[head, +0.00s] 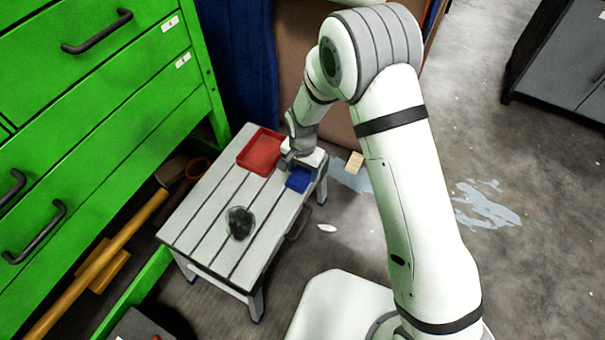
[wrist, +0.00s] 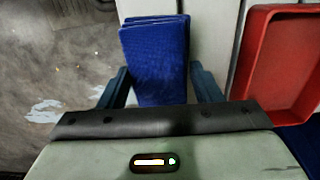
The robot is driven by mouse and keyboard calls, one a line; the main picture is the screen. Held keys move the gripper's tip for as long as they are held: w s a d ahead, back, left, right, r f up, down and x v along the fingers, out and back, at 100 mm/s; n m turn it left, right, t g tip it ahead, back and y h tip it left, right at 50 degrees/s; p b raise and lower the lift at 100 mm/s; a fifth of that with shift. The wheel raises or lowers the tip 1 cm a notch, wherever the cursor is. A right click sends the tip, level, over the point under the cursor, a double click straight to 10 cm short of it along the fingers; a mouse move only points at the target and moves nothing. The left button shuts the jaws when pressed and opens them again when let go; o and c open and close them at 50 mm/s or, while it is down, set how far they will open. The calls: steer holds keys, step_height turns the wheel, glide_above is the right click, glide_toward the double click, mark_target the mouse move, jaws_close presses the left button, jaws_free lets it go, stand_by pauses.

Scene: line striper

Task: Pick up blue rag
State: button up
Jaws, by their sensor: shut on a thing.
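The blue rag (head: 298,180) is a small folded cloth at the right end of the slatted grey table (head: 215,225). In the wrist view the rag (wrist: 157,62) shows folded layers and lies between the two fingers of my gripper (wrist: 160,88). My gripper (head: 300,161) is shut on the rag, at table height beside the red tray. The lower part of the rag is hidden by my gripper in the wrist view, and I cannot tell whether it still touches the table.
A red tray (head: 260,151) stands on the table close to my gripper; it also shows in the wrist view (wrist: 283,65). A dark, glassy-looking object (head: 240,223) sits mid-table. Green drawers (head: 95,100) stand at the left. A wooden block (head: 354,163) lies beyond the table's right end.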

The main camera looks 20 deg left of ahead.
mark_target(303, 173)
step_height(303, 173, up, 10)
steer(key=p, duration=0.3)
steer(key=shift+p, duration=0.3)
